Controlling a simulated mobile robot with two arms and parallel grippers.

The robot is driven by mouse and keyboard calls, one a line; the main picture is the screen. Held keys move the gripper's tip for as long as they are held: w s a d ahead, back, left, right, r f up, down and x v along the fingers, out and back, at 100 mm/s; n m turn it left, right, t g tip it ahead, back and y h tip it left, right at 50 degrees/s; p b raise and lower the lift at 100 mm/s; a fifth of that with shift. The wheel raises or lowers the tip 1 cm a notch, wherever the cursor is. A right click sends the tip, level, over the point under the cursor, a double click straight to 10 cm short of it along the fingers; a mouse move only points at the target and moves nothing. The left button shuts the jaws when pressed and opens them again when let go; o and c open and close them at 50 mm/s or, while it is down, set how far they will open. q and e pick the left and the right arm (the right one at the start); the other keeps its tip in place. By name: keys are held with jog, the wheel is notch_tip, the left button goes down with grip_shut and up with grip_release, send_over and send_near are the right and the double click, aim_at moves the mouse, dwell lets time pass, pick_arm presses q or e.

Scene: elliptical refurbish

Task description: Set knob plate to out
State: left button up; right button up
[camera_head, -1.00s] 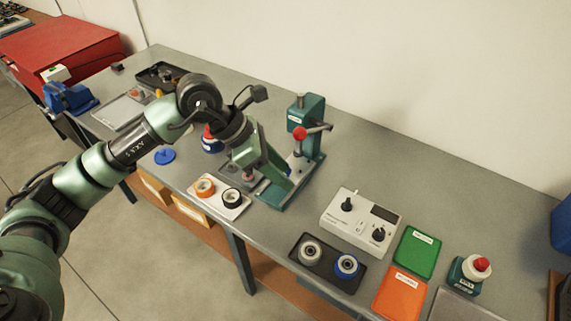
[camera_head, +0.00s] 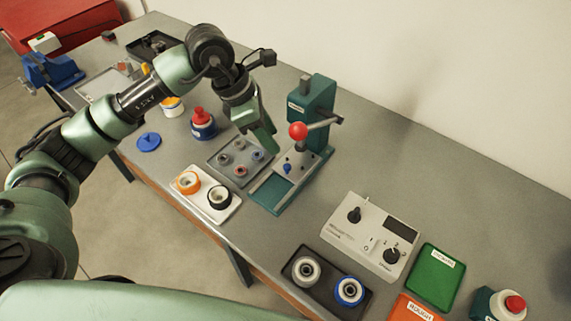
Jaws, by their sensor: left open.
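A grey plate (camera_head: 221,167) with several small round knob-like pieces lies on the bench, left of the green press (camera_head: 318,105). I cannot tell for sure that it is the knob plate. The press has a red ball handle (camera_head: 298,131), and a small blue piece (camera_head: 287,168) shows at its light plate. My left gripper (camera_head: 270,146) is open above the right edge of the grey plate, close to the press. The gripper hides part of the plate's far right side. My right gripper is out of view.
A white tray (camera_head: 203,213) with an orange and a black ring lies in front. A control box (camera_head: 345,232) with black knobs and a dark tray (camera_head: 319,288) with two wheels stand right. A red-topped blue bottle (camera_head: 203,125) stands behind left of the plate.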

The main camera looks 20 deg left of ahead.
aim_at(287, 166)
pick_arm(q)
jog(key=x, duration=0.7)
jog(key=a+x, duration=0.1)
jog(key=x, duration=0.2)
jog(key=shift+s+f, duration=0.1)
jog(key=shift+f, duration=0.25)
jog(key=shift+d+f, duration=0.1)
jog(key=shift+f, duration=0.35)
grip_shut()
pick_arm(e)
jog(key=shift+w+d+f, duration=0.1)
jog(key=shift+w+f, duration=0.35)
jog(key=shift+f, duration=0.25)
pick_arm(q)
jog(key=shift+r, duration=0.1)
